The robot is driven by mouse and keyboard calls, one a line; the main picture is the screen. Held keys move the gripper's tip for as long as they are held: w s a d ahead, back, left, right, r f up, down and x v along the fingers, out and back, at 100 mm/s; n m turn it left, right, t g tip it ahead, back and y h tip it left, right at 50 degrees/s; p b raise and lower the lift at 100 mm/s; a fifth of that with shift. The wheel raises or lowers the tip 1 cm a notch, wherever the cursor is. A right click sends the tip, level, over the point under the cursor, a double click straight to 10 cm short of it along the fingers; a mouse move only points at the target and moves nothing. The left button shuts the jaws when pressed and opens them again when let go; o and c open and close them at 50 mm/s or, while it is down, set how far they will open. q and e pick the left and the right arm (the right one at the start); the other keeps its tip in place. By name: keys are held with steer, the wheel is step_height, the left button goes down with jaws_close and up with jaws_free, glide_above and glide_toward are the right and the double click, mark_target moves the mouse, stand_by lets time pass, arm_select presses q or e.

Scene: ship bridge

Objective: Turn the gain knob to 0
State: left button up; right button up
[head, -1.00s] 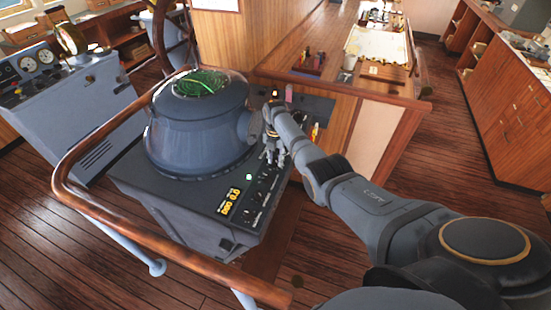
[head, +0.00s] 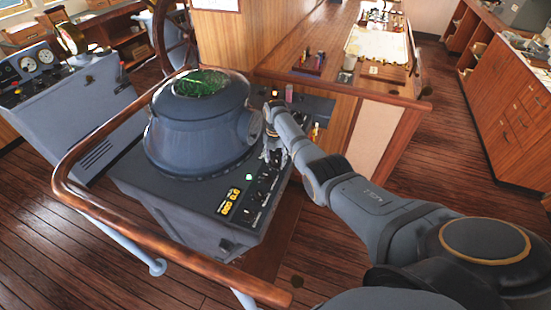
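The radar console stands in the middle, a grey housing (head: 200,125) with a round green screen (head: 202,82) on top. Its front control panel (head: 240,200) carries a yellow digital readout (head: 229,201), a lit green button (head: 249,177) and several small dark knobs (head: 258,197). The knob labels are too small to read, so I cannot tell which is the gain knob. My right gripper (head: 272,157) points down at the upper right end of this panel, close to its surface. Its fingertips are small and partly blurred; whether they touch a knob is unclear. My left gripper is out of view.
A wooden handrail (head: 120,240) curves around the console's left and front. A grey console with gauges (head: 70,95) stands at the left, near a ship's wheel (head: 172,35). A wooden chart table (head: 365,85) lies behind. Open floor (head: 425,170) is at the right.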

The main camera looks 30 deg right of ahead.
mark_target(276, 160)
steer(key=shift+r, duration=0.1)
step_height(276, 160, up, 12)
stand_by(0.4)
stand_by(0.3)
